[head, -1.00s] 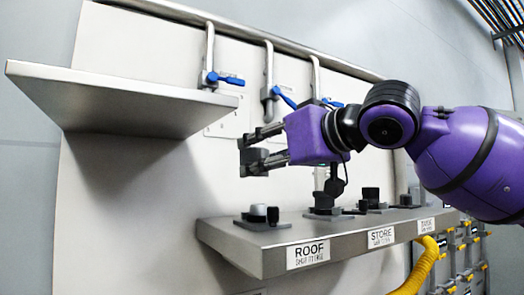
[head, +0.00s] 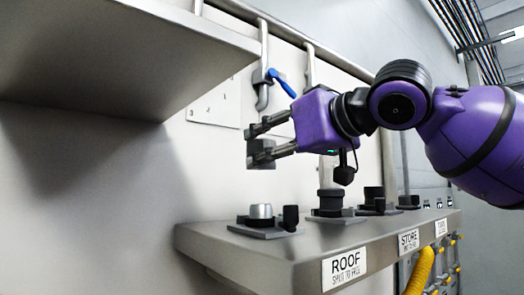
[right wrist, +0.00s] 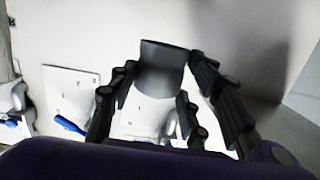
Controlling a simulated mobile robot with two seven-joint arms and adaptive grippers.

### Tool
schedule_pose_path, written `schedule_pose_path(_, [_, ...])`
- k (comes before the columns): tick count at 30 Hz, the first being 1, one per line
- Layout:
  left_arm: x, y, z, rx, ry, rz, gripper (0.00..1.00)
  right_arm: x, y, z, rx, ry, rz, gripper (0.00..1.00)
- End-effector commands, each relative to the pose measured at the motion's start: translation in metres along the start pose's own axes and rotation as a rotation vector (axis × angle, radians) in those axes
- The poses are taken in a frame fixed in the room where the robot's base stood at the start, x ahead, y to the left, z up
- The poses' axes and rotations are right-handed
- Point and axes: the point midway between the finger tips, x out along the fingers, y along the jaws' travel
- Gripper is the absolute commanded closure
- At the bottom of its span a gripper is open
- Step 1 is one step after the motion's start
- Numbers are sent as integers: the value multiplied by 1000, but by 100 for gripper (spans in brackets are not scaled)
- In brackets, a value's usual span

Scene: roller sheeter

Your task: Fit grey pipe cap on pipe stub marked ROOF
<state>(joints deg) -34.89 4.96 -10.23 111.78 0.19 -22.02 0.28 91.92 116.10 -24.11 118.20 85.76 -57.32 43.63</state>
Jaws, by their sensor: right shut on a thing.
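My right gripper (head: 256,142) is shut on the grey pipe cap (head: 261,152), holding it in the air above the bench. In the right wrist view, the cap (right wrist: 162,68) is a dark grey cylinder between the fingers. The pipe stub (head: 261,213) nearest the ROOF label (head: 344,268) is short and silvery, on a dark base plate beside a small black block. In the head view the cap is above this stub, clearly apart from it. My left gripper is not in view.
The metal ledge (head: 240,242) also carries dark fittings by the STORE label (head: 408,241) and farther right. A wide grey shelf (head: 120,60) overhangs at upper left. A blue-handled valve (head: 281,83) is on the wall behind the gripper. A yellow hose (head: 420,272) hangs at lower right.

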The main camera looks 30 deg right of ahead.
Motion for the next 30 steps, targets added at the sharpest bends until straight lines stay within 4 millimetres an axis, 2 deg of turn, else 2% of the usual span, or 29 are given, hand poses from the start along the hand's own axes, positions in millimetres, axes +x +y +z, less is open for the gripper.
schedule_pose_path(1, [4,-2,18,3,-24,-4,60,8,1,15,0,-9,3,82])
schedule_pose_path(3, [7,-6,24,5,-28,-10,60,10,1,24,1,-12,0,82])
schedule_pose_path(12, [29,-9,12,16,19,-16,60,10,1,48,0,-5,2,82])
schedule_pose_path(30, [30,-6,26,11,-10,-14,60,8,0,52,0,1,-1,82])
